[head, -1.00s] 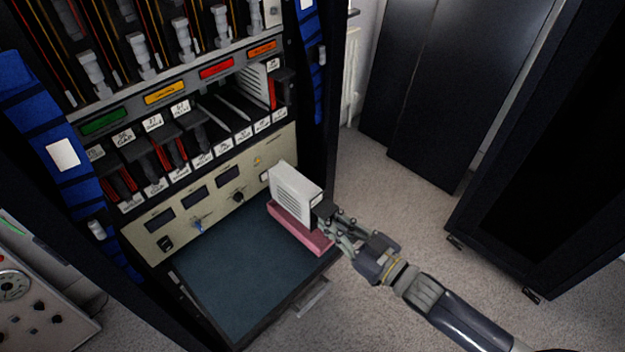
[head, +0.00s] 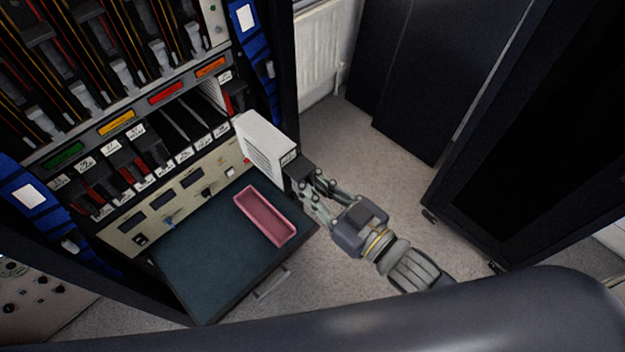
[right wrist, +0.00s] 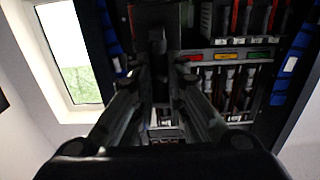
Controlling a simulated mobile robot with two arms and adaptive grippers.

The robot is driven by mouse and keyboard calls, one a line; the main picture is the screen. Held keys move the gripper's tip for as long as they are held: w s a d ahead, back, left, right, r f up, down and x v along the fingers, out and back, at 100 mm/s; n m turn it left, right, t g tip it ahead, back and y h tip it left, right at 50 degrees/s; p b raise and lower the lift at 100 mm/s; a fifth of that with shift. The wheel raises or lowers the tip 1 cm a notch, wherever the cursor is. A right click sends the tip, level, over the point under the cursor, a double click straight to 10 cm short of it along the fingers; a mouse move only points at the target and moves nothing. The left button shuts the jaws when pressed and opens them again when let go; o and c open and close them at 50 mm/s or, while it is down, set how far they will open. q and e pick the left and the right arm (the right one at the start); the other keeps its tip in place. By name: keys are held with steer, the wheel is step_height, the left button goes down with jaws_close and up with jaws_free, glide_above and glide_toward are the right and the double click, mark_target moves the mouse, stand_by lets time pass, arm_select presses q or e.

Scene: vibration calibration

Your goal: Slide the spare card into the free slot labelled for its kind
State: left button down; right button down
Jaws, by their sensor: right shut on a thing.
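The spare card (head: 262,146) is a white boxy module with a vented side and a dark front end. My right gripper (head: 303,177) is shut on that dark end and holds the card upright above the pull-out shelf, close to the rack's right side. In the right wrist view my right gripper (right wrist: 160,75) shows its fingers around a dark part. The card row (head: 150,150) has several red and dark cards, and an open dark gap with rails (head: 184,122) toward its right. The small white labels are too small to read surely. My left gripper is out of view.
A pink tray (head: 265,216) lies empty on the dark pull-out shelf (head: 195,265). A beige panel (head: 190,190) with knobs and displays sits below the card row. Blue bundles (head: 257,60) line the rack's side. Open floor (head: 370,150) lies to the right.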

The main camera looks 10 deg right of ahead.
steer(key=shift+w+a, duration=0.3)
steer(key=b+x, duration=0.1)
steer(key=x, duration=0.4)
steer(key=shift+w+a, duration=0.25)
steer(key=shift+w, duration=0.1)
steer(key=shift+x, duration=0.9)
steer(key=shift+w+a, duration=0.1)
steer(key=shift+a, duration=0.05)
steer(key=shift+w+r+p, duration=0.1)
steer(key=shift+p, duration=0.25)
steer(key=shift+w+a, duration=0.1)
steer(key=shift+x, duration=2.3)
